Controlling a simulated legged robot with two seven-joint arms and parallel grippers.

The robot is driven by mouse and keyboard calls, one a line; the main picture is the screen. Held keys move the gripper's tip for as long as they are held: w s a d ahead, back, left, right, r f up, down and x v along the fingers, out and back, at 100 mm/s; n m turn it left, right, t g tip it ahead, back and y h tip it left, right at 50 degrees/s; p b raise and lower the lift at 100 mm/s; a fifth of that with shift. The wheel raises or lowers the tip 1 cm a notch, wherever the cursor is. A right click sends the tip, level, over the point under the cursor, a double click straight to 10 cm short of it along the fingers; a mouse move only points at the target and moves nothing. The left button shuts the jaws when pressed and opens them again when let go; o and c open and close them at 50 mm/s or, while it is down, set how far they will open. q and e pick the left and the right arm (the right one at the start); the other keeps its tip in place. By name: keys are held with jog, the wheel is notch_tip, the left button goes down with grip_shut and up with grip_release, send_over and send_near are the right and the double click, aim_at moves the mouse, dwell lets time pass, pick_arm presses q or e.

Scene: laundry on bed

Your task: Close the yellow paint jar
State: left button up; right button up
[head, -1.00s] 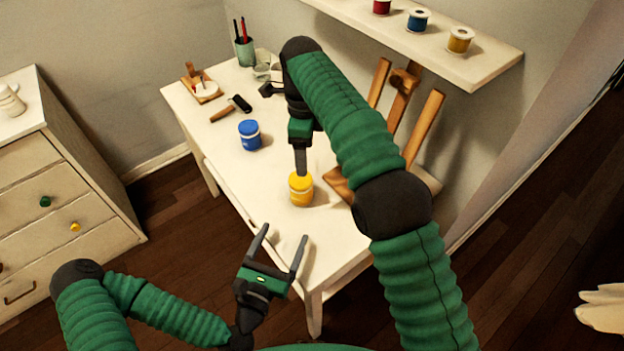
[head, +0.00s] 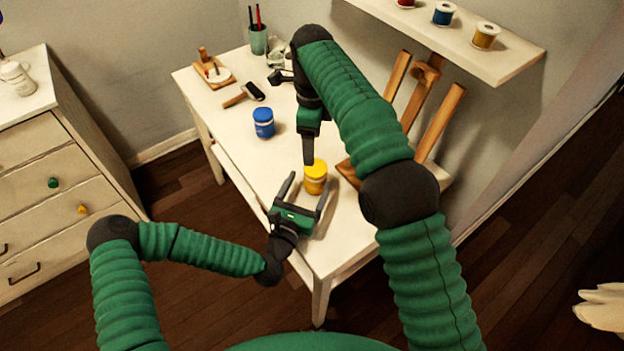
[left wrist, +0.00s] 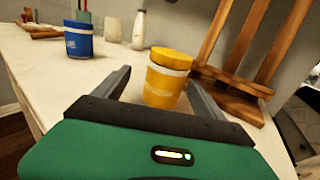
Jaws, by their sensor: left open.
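The yellow paint jar (head: 316,178) stands upright on the white table, with a yellow lid on top; I cannot tell how tightly it sits. It also shows in the left wrist view (left wrist: 166,80), straight ahead between the fingers. My left gripper (head: 311,180) is open and low, pointing at the jar with one finger towards each side. It does not grip the jar. My right gripper (head: 307,158) points down at the jar's lid from above, its tip close to the lid's left edge. Its fingers are seen edge-on, so contact and opening are unclear.
A blue jar (head: 263,123) stands further back on the table (head: 238,149). A wooden easel (head: 437,123) stands right of the yellow jar. A brush (head: 245,94), a wooden tray (head: 214,74) and a pen cup (head: 258,40) lie towards the back. A shelf (head: 470,45) overhangs the right.

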pick_arm(q)
jog(key=w+d, duration=0.2)
jog(key=w, duration=0.1)
jog(key=shift+w+d, duration=0.15)
jog(key=shift+d, duration=0.15)
jog(key=shift+a, duration=0.35)
jog(key=shift+c, duration=0.2)
jog(key=shift+a, duration=0.1)
jog(key=shift+c, duration=1.1)
jog(key=shift+d, duration=0.3)
jog(key=c, duration=1)
jog(key=shift+a, duration=0.15)
grip_shut()
